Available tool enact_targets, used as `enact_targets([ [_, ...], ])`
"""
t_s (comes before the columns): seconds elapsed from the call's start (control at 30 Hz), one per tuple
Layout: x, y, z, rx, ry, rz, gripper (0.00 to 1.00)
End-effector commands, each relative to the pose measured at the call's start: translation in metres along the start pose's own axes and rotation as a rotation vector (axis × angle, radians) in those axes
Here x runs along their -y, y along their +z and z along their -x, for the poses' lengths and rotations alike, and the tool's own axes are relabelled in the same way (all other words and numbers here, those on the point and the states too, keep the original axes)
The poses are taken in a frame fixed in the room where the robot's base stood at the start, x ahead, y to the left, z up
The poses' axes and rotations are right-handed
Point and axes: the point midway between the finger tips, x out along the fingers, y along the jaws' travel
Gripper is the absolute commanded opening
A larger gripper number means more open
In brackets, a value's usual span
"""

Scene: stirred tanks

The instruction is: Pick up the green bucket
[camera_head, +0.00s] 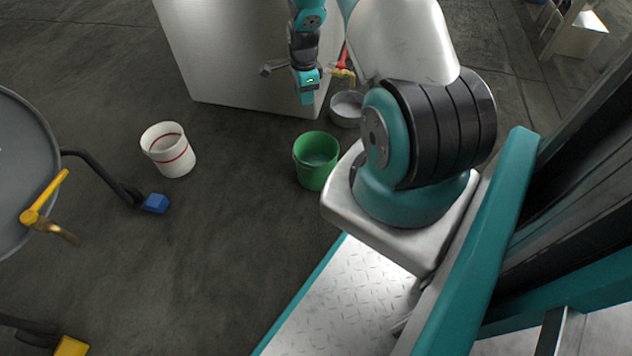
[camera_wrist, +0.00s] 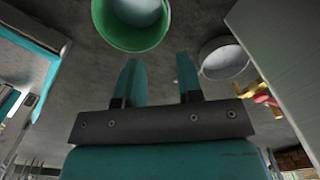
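The green bucket (camera_head: 316,161) stands upright on the dark floor, in front of the pale tank and left of my arm's base. Something pale shows inside it. In the wrist view the green bucket (camera_wrist: 130,42) is at the top, cut by the frame edge, beyond my fingertips. My gripper (camera_wrist: 160,80) is open, with two teal fingers apart and nothing between them. In the head view my gripper (camera_head: 306,92) is in front of the pale tank, above and apart from the bucket.
A grey metal bowl (camera_head: 346,108) sits under a brass tap with a red handle (camera_head: 343,67) on the pale tank (camera_head: 210,50). A white bucket with red stripes (camera_head: 168,150) stands to the left. A grey round tank (camera_head: 22,165) is at far left. Floor between is clear.

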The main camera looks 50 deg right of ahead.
Motion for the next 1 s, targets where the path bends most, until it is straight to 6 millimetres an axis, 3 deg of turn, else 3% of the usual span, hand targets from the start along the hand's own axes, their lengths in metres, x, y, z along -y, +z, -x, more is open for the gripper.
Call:
enact_targets([
  [0.03, -0.001, -0.010, -0.025, -0.007, 0.004, -0.046, 0.34],
  [0.27, -0.002, -0.024, -0.062, -0.019, 0.007, -0.117, 0.34],
  [0.6, -0.002, -0.025, -0.139, -0.018, 0.006, -0.112, 0.34],
  [0.73, -0.002, -0.025, -0.156, -0.018, 0.007, -0.112, 0.34],
  [1.0, -0.002, -0.025, -0.168, -0.018, 0.005, -0.111, 0.34],
])
